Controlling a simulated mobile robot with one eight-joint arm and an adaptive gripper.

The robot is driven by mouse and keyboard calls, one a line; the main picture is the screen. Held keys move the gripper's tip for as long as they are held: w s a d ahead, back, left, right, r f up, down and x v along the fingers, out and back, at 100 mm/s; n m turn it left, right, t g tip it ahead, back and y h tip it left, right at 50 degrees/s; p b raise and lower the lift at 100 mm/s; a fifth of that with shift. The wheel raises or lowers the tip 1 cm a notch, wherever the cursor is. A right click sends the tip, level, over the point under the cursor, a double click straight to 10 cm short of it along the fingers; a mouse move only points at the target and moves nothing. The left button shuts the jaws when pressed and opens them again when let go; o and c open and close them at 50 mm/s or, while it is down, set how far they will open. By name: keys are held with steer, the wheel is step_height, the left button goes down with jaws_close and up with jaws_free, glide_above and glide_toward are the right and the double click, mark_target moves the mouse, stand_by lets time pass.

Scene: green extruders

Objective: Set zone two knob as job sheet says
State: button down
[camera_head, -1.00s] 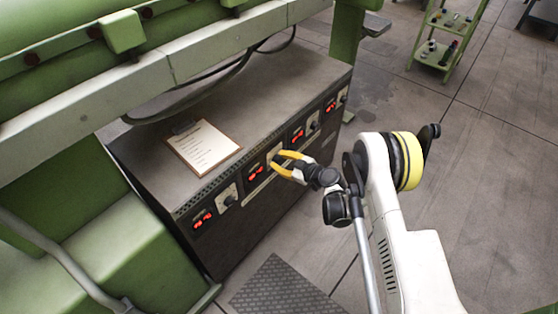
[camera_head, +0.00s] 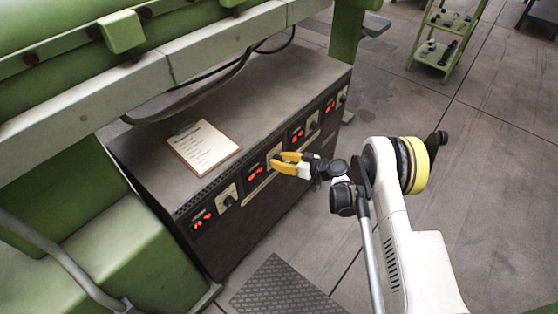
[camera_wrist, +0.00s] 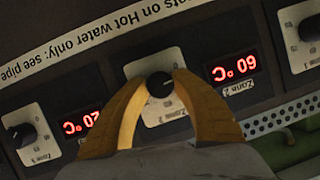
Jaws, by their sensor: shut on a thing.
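The zone two knob (camera_wrist: 160,84) is a round black knob on a pale plate (camera_wrist: 141,68), upside down in the wrist view. My gripper (camera_wrist: 160,88) is shut on it, with one yellow fingertip on each side. A red display (camera_wrist: 231,70) labelled Zone 2 beside it reads about 60 °C. In the head view my gripper (camera_head: 276,162) is at the front of the dark control cabinet (camera_head: 240,240) and hides most of the knob. The job sheet (camera_head: 203,147) lies on a clipboard on the cabinet top; its writing is too small to read.
A neighbouring knob (camera_wrist: 20,134) sits on the left in the wrist view, near a display (camera_wrist: 80,121) partly covered by a finger. Another knob (camera_wrist: 309,28) is at the right edge. Floor to the right is open.

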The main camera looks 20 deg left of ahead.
stand_by(0.3)
steer(key=c, duration=1)
jaws_free()
steer(key=shift+a, duration=0.1)
steer(key=v, duration=1.2)
steer(key=shift+w+f, duration=0.2)
